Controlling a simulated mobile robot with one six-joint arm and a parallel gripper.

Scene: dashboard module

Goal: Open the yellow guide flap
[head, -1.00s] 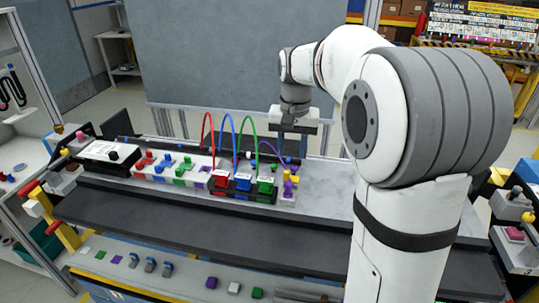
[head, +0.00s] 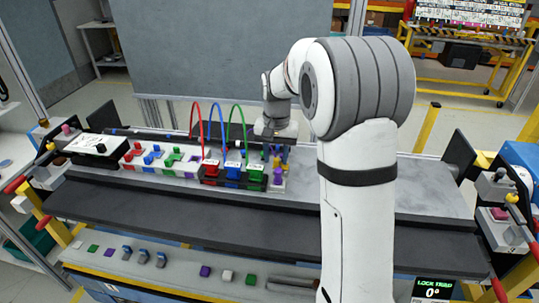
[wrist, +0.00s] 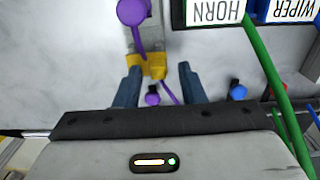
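The yellow guide flap (wrist: 150,68) shows in the wrist view at the end of a grey block, below a purple round-ended part (wrist: 133,12). My gripper (wrist: 158,68) is open, with one blue-grey finger on each side. The flap's yellow body lies between the fingertips, nearer the left one; I cannot tell whether they touch. A thin purple cable (wrist: 171,92) runs down from the flap. In the head view my gripper (head: 278,147) is low over the right end of the connector row, and the flap there is too small and partly hidden to make out well.
The black block with HORN (wrist: 216,12) and WIPER labels stands right of my gripper, with a green cable (wrist: 262,65) arching close by. Red, blue and green cables arch over the row in the head view. The grey worktop (head: 390,200) to the right is clear.

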